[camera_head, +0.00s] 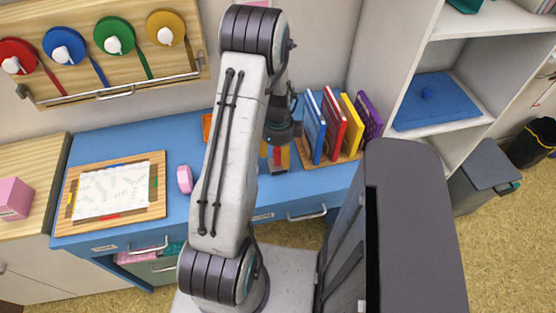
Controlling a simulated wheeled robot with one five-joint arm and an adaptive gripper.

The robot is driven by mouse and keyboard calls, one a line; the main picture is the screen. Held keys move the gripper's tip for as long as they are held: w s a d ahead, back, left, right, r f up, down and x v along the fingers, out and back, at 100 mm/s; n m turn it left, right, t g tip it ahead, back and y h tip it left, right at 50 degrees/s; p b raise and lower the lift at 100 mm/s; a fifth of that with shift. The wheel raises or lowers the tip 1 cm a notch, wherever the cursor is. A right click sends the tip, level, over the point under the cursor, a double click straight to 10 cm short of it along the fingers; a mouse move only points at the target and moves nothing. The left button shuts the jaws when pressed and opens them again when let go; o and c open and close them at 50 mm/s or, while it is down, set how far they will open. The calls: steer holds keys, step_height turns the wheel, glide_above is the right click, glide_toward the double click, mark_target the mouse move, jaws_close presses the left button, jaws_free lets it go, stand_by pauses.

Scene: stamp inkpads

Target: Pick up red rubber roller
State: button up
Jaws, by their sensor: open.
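My gripper (283,136) is the dark end of my arm, pointing down over the blue desk (230,205), just left of the books. My arm link hides part of it, and its fingertips are hard to make out. A small red piece (278,155) shows just below it, beside yellow and grey parts. I cannot tell whether this is the red rubber roller, or whether the gripper touches it. Nothing else in view is clearly a red roller.
A row of upright books (333,125) stands right of my gripper. A wooden board with a patterned sheet (112,190) and a pink block (185,179) lie to the left. An orange object (207,127) is partly behind my arm. White shelves (440,55) stand at right.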

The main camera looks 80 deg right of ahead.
steer(key=shift+c, duration=0.4)
jaws_close()
steer(key=shift+r, duration=0.1)
